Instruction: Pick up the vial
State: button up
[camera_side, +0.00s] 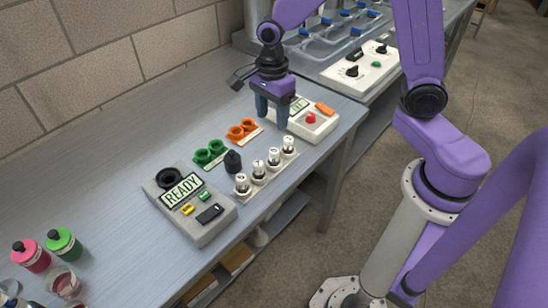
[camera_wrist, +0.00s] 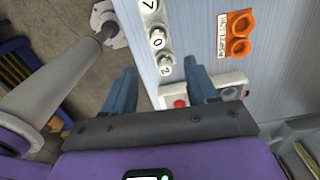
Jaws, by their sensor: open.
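Several small vials with white, marked caps stand in a row on a pale strip near the bench's front edge; the one nearest my gripper (camera_side: 272,118) is the far-right vial (camera_side: 288,146). My gripper points down with its blue fingers apart and nothing between them. In the wrist view, the vial marked 2 (camera_wrist: 165,66) is near the gap between the fingertips (camera_wrist: 162,72), and a vial marked 0 (camera_wrist: 157,40) is farther up. I cannot tell which vial is meant.
Orange rings (camera_side: 242,130), green rings (camera_side: 209,153) and a dark stopper-like piece (camera_side: 233,162) are beside the vials. A grey READY unit (camera_side: 207,229) is nearer the camera.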

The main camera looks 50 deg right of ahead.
send_over(274, 151)
jog(key=f, duration=0.7)
jog(key=shift+w+f, duration=0.1)
jog(key=shift+w, duration=0.15)
jog(key=shift+s+f, duration=0.2)
jog(key=shift+f, duration=2.4)
grip_shut()
